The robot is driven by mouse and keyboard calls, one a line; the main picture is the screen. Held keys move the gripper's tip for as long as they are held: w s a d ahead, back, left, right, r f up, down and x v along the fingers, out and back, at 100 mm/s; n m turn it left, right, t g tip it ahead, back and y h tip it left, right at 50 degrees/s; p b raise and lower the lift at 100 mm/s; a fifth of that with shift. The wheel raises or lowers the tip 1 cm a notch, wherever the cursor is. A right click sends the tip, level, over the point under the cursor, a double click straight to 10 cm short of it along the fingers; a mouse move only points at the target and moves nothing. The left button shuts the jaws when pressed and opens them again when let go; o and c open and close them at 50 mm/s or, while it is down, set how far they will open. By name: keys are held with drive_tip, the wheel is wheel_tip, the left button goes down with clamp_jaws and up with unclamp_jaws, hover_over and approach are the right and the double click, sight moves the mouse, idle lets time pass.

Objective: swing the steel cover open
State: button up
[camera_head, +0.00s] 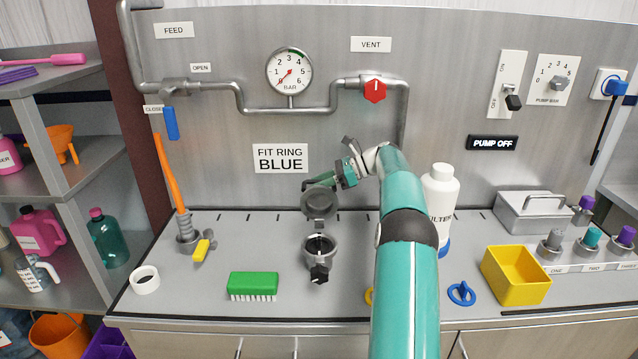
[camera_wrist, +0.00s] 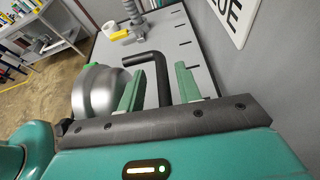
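The round steel cover (camera_head: 319,205) stands raised at the back of the steel housing (camera_head: 320,247), whose dark mouth shows. In the wrist view the cover (camera_wrist: 97,94) is a grey dome left of the fingers. A black bent handle (camera_wrist: 148,58) runs between the two green fingers, with a visible gap on either side. My gripper (camera_wrist: 158,88) is open around this handle; contact cannot be told. In the head view my gripper (camera_head: 318,184) is just above the cover, and its fingertips are small there.
A green brush (camera_head: 253,284) and white tape roll (camera_head: 145,280) lie on the bench to the left. A white bottle (camera_head: 440,195), blue ring (camera_head: 461,294) and yellow bin (camera_head: 516,275) stand to the right of my arm. The panel wall with pipes is close behind.

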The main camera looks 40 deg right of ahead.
drive_tip(key=v, duration=0.7)
drive_tip(key=shift+r, duration=0.1)
idle(0.4)
